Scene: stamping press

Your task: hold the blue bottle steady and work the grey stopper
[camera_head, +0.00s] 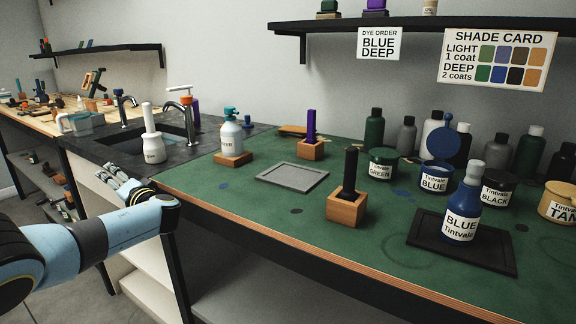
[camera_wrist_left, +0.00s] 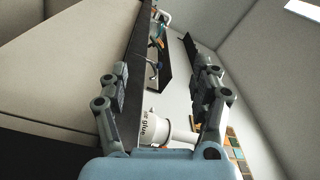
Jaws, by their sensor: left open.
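The blue bottle (camera_head: 460,222), labelled BLUE Tintvale, stands upright on a black tray (camera_head: 425,229) at the right of the green bench. Its grey stopper (camera_head: 474,172) sits on top of the neck. My left gripper (camera_head: 122,183) is in front of the dark sink counter, far to the left of the bottle and not touching it. In the left wrist view my left gripper (camera_wrist_left: 162,75) has its fingers spread, with nothing held between them. The blue bottle does not show in that view. My right gripper is not in view.
A white glue bottle (camera_head: 152,148) stands near the counter edge. Wooden blocks holding a black stamp (camera_head: 349,172) and a purple stamp (camera_head: 311,126) stand on the bench, near a grey plate (camera_head: 292,178). Dye jars, including blue (camera_head: 434,180), stand behind the blue bottle.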

